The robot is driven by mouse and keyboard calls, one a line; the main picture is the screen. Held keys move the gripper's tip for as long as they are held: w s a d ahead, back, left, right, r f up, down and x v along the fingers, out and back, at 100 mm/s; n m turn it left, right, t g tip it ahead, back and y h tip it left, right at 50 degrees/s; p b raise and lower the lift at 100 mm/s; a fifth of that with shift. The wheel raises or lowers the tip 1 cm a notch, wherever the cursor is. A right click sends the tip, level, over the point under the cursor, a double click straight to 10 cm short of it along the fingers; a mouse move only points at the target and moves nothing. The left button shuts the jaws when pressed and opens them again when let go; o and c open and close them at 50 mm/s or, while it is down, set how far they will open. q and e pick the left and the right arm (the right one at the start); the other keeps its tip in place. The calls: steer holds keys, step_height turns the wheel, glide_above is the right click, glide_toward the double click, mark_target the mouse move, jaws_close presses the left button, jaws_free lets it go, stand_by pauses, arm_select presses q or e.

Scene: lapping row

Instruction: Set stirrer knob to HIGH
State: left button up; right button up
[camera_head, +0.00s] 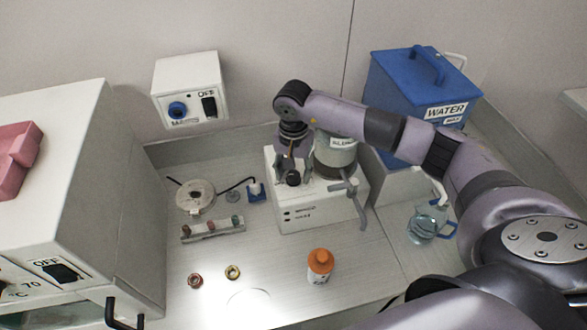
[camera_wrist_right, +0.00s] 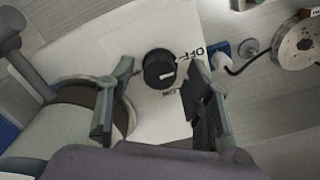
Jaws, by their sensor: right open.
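The black stirrer knob (camera_head: 293,178) sits on top of the white stirrer box (camera_head: 310,213), beside the grey slurry pot (camera_head: 335,158). In the right wrist view the round knob (camera_wrist_right: 160,69) has a short white mark on its face. Printed letters lie to its right and below right, partly cut off by a finger; I cannot read the setting surely. My right gripper (camera_head: 292,164) points down over the knob. It is open, and in the wrist view its fingers (camera_wrist_right: 160,80) stand to either side of the knob with gaps. My left gripper is out of view.
A blue WATER tank (camera_head: 415,85) stands at the back right, with a glass jug (camera_head: 423,226) below. An orange-capped bottle (camera_head: 319,265) stands in front. A round plate (camera_head: 195,196) and sample strip (camera_head: 212,229) lie left. A switch box (camera_head: 188,90) hangs on the wall.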

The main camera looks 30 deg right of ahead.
jaws_close()
stand_by(0.6)
